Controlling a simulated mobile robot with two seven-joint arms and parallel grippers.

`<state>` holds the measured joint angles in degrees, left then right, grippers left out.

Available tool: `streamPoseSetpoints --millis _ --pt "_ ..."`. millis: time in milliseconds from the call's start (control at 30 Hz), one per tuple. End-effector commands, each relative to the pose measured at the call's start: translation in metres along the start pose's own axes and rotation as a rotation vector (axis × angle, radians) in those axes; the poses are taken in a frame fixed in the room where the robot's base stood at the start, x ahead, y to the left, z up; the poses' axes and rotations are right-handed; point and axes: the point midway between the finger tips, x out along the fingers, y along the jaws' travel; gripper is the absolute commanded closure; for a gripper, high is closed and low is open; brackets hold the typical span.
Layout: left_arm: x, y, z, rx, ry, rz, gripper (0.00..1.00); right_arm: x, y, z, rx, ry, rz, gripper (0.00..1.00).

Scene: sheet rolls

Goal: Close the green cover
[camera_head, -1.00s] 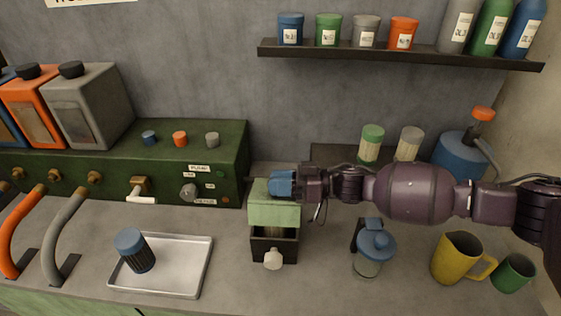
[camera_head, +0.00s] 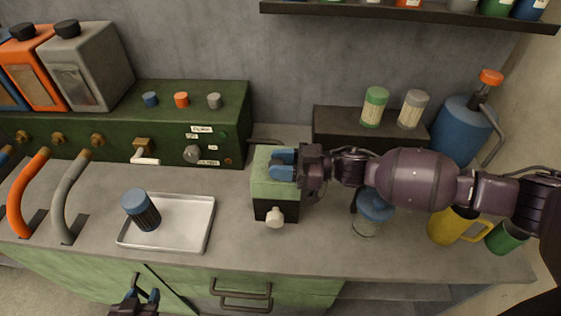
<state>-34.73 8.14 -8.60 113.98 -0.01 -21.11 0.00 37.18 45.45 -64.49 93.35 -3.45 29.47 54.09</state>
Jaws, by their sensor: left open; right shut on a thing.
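The green cover (camera_head: 275,190) lies over the top of a small dark box (camera_head: 289,213) in the middle of the counter. A pale round knob (camera_head: 275,217) sticks out of the box's front. My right gripper (camera_head: 283,164) is shut on the green cover at its top, with its blue fingers hiding part of it. I see no gap between the cover and the box from here. My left gripper (camera_head: 146,292) is open and empty at the bottom edge, in front of the counter.
A metal tray (camera_head: 190,236) holding a blue-lidded container (camera_head: 141,210) lies to the left. A blue-lidded jar (camera_head: 372,208), a yellow mug (camera_head: 452,227) and a green mug (camera_head: 505,238) stand under my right arm. A green machine (camera_head: 100,145) stands behind.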

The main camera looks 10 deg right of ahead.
Motion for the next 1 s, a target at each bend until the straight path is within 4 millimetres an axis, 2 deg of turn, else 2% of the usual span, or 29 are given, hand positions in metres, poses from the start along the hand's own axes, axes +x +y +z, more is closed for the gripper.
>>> streamPoseSetpoints --millis 133,167,300,667,1000 --pt "0.000 0.000 0.000 0.000 0.000 0.000 0.57 0.000 -0.003 0.004 0.004 -0.004 -0.003 1.00" --pt "0.000 0.000 0.000 0.000 0.000 0.000 0.57 0.000 -0.003 0.004 0.004 -0.004 -0.003 0.59" --pt "0.001 0.000 -0.001 0.000 0.002 0.000 0.57 0.000 -0.002 0.003 0.004 -0.003 -0.003 0.39" --pt "0.003 0.000 -0.003 0.001 0.007 0.001 0.57 -0.006 -0.001 0.003 0.003 -0.003 0.000 0.39" --pt "0.007 0.001 0.002 0.001 0.007 0.002 0.57 -0.054 -0.001 0.003 0.003 -0.004 0.000 0.39"
